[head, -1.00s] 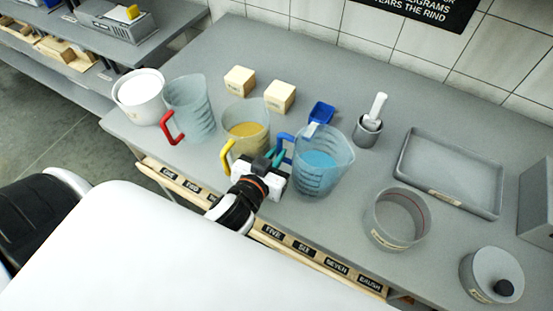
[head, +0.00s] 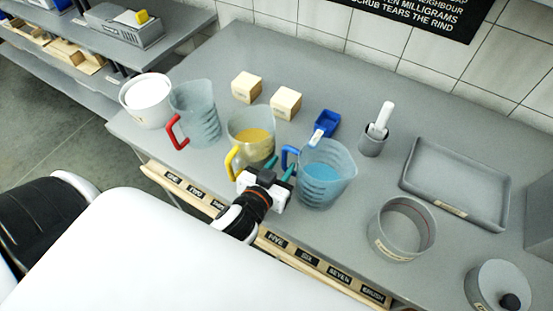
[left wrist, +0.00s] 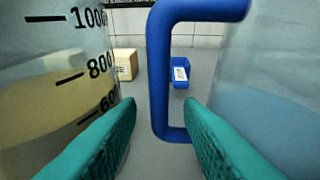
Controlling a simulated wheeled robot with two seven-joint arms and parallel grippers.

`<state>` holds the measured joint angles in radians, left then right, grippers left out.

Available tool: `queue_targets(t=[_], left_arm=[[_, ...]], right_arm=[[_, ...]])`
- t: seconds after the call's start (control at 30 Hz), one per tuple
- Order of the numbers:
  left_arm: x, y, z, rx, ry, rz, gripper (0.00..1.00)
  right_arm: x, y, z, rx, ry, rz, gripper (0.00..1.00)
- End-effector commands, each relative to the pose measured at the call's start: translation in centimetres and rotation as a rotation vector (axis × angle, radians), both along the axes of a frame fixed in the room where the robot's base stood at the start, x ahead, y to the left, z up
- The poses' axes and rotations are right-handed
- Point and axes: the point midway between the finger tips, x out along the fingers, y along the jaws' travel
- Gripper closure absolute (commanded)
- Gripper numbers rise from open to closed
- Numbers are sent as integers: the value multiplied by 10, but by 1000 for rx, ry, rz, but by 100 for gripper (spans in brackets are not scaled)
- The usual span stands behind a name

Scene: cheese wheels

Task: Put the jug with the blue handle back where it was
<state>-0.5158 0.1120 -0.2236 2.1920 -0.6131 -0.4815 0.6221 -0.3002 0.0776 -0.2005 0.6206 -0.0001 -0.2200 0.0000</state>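The jug with the blue handle (head: 325,180) is clear and holds blue liquid. It stands upright on the bench, right of the jug with the yellow handle (head: 251,137), which holds yellow liquid. My left gripper (head: 283,170) is at the blue handle, on the bench's front side. In the left wrist view its teal fingers (left wrist: 160,118) are apart, with the blue handle (left wrist: 159,75) between them and a gap on each side. The yellow-handled jug's wall (left wrist: 55,75) is close to the left finger. My right gripper is not in view.
The jug with the red handle (head: 196,115) and a white tub (head: 147,104) stand left. Two pale blocks (head: 246,86), a blue scoop (head: 326,124) and a grey cup (head: 372,142) are behind. A grey ring container (head: 402,228) and tray (head: 455,182) are right. Numbered labels line the front edge.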

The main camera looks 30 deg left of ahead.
Motion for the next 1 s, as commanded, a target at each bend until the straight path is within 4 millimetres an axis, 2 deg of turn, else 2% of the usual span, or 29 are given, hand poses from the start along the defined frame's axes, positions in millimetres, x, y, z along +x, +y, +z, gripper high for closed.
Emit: queue_targets(t=[0.17,0.4,0.6,0.8,1.0], left_arm=[[-15,-1,4,-2,2,0,66],[-63,-2,18,-4,4,2,66],[-95,-3,31,-3,3,2,66],[-111,-3,37,-1,0,1,66],[-114,-3,39,0,-1,0,66]], right_arm=[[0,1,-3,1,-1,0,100],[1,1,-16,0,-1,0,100],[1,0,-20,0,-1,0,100],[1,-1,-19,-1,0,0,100],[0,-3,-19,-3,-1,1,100]])
